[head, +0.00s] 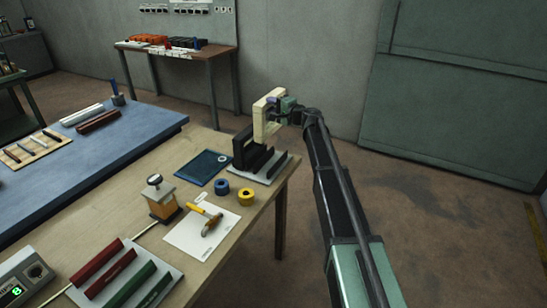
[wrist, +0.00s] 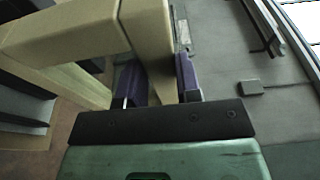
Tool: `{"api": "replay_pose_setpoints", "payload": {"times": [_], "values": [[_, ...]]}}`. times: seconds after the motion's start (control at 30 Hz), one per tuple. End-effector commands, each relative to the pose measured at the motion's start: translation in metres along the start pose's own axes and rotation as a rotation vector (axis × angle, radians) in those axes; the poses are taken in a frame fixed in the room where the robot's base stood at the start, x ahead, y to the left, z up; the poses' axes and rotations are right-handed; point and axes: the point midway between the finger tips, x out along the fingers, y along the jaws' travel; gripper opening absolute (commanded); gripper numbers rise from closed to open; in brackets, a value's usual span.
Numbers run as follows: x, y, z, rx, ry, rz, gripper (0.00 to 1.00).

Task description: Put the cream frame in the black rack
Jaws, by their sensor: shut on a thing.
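The cream frame (head: 259,122) is upright at the far right corner of the wooden table, directly over the black rack (head: 262,160). My gripper (head: 283,105) is shut on one side bar of the frame, reaching in from the right. In the wrist view the cream frame (wrist: 75,30) runs between the purple fingers of my gripper (wrist: 162,85). The rack has dark uprights on a pale base plate. The frame's lower edge overlaps the rack's top in the head view; I cannot tell whether they touch.
A blue tray (head: 203,167), blue tape roll (head: 222,187) and yellow tape roll (head: 246,197) lie near the rack. A hammer (head: 211,225) rests on white paper. Red and green bars (head: 98,270) lie at the front. The floor right of the table is clear.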

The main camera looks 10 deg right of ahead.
Motion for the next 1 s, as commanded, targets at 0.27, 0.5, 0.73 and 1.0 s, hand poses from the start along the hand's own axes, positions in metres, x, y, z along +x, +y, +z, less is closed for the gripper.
{"api": "replay_pose_setpoints", "payload": {"times": [0.27,0.5,0.73,1.0], "values": [[0.0,0.106,0.0,0.0,0.001,0.0,0.0],[0.0,0.136,0.0,0.0,0.001,-0.001,0.0],[0.0,0.16,0.0,0.0,0.001,0.0,0.0],[0.0,0.175,0.0,0.0,0.001,0.0,0.0]]}}
